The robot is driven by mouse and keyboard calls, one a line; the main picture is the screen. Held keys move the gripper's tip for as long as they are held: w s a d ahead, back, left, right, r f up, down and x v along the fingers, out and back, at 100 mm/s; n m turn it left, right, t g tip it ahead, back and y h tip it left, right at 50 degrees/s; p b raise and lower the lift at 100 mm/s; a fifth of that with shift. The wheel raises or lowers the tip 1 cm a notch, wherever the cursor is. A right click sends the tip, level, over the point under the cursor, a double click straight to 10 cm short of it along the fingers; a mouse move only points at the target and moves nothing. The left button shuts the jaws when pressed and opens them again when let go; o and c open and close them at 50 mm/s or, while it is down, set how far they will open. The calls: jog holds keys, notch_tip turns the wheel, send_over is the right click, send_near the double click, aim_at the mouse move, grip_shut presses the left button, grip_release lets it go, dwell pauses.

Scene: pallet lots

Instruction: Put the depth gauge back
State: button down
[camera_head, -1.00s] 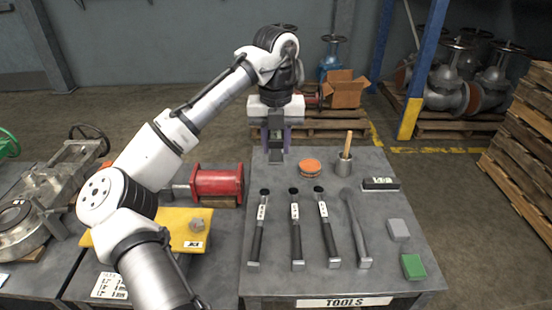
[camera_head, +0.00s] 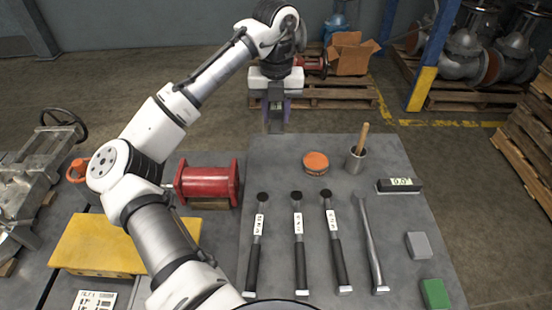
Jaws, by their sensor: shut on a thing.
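My gripper (camera_head: 277,118) is at the top centre, near the far left corner of the grey tool table (camera_head: 290,165). Its purple fingers are shut on a narrow dark grey thing (camera_head: 275,112), which I take to be the depth gauge. It hangs upright between the fingers, and its details are too small and dark to make out. Three black-handled tools (camera_head: 300,245) with white tags lie side by side on the table. A bare steel tool (camera_head: 371,245) lies to their right.
An orange round tin (camera_head: 316,163), a cup (camera_head: 355,162) with a wooden handle, a dark digital level (camera_head: 398,186), a grey block (camera_head: 418,245) and a green block (camera_head: 434,294) stand on the table. A red cylinder (camera_head: 206,184) and yellow plate (camera_head: 100,245) are at left. The table's far left is bare.

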notch_tip(320, 180, down, 15)
dwell(0.4)
jog(key=shift+f, duration=0.1)
jog(key=c, duration=1)
grip_release()
jog(key=shift+c, duration=0.2)
notch_tip(320, 180, up, 12)
jog(key=shift+r, duration=0.15)
